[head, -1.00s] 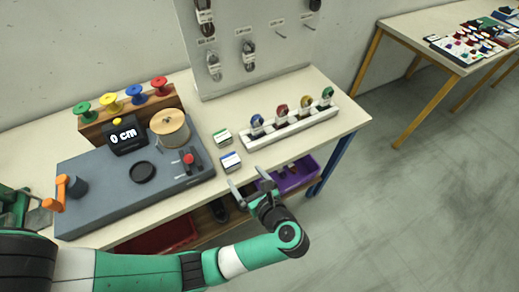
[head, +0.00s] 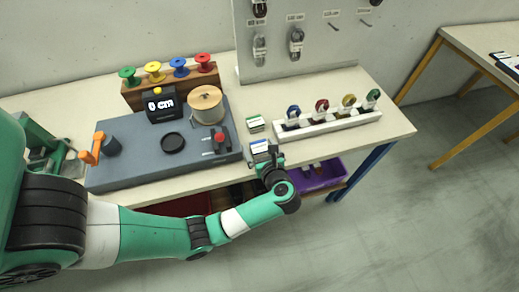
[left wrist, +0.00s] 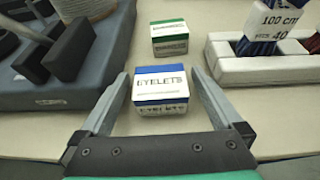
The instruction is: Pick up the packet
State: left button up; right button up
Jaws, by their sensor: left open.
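A small white and blue packet (left wrist: 161,90) labelled EYELETS lies on the table, between the open fingers of my left gripper (left wrist: 160,90) in the left wrist view. The fingers stand on either side of it, with a gap at each side. In the head view the blue packet (head: 259,146) shows just beyond my left gripper (head: 264,155), partly hidden by it. A second packet, white and green (left wrist: 169,38), lies behind the blue one; it also shows in the head view (head: 255,124). My right gripper is not in view.
A grey measuring machine (head: 135,170) with a red-knobbed lever stands left of the packets. A white rack (head: 330,124) holding several coloured lace bundles stands to the right. A purple bin (head: 322,178) sits below the table's front edge.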

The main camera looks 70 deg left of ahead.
pick_arm(q)
jog(key=shift+c, duration=0.3)
jog(key=c, duration=1.4)
jog(key=shift+r, duration=0.15)
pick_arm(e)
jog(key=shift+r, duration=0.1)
